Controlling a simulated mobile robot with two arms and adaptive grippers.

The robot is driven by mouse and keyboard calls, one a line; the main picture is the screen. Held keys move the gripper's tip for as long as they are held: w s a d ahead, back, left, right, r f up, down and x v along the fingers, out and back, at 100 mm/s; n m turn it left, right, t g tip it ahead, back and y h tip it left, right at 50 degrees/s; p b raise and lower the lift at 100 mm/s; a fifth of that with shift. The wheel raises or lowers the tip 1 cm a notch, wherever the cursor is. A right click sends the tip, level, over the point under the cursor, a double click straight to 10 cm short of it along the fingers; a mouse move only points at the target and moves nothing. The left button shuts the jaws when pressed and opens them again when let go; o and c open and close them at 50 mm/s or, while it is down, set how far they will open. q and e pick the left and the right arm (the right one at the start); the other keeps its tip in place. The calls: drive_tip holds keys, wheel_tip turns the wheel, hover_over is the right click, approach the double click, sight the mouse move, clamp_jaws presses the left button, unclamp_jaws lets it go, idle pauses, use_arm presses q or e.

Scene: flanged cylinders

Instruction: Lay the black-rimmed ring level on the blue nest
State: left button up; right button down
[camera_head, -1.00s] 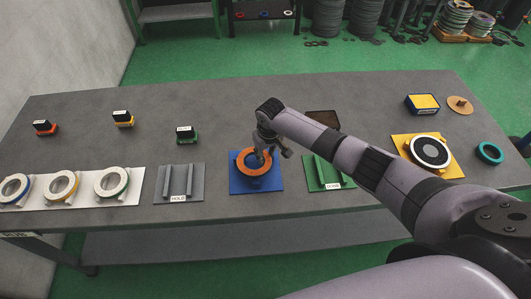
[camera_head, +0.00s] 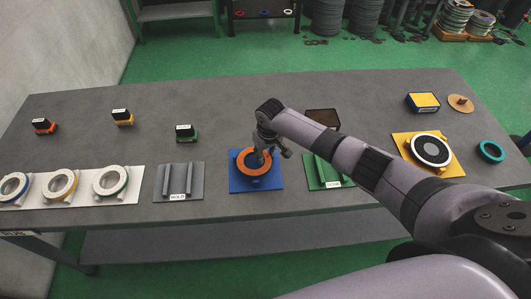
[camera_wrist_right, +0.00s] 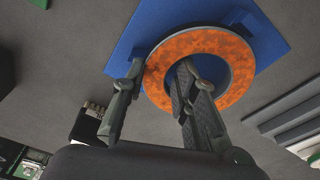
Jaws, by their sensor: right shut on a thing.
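An orange-faced ring (camera_head: 241,164) is over the blue nest (camera_head: 239,186) at the middle front of the table. In the right wrist view the ring (camera_wrist_right: 236,78) has a mottled orange face and a grey inner wall; a black rim is not clear to see. It looks roughly level, and I cannot tell whether it rests on the nest. My right gripper (camera_head: 263,155) is shut on its near-left side in the wrist view, with fingers (camera_wrist_right: 160,95) outside the ring and in its hole. My left gripper is not in view.
A grey holder marked HOLD (camera_head: 179,182) stands left of the nest and a green one (camera_head: 318,180) right of it. White rings (camera_head: 110,181) sit on a white strip at left. A yellow mat (camera_head: 452,170) bears a black-and-white disc. A teal ring (camera_head: 490,151) lies far right.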

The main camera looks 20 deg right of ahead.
drive_tip(key=shift+w, duration=0.1)
drive_tip(key=c, duration=1.2)
unclamp_jaws()
drive_tip(key=shift+c, duration=0.2)
drive_tip(key=shift+o, duration=0.2)
drive_tip(key=shift+s+f, duration=0.1)
drive_tip(key=shift+s, duration=0.1)
drive_tip(key=shift+s+r+p, duration=0.15)
drive_tip(key=shift+r+p, duration=0.3)
drive_tip(key=shift+r, duration=0.85)
drive_tip(key=shift+s+r, duration=0.15)
drive_tip(key=shift+r, duration=1)
drive_tip(key=shift+s+r, duration=0.15)
drive_tip(key=shift+r, duration=0.95)
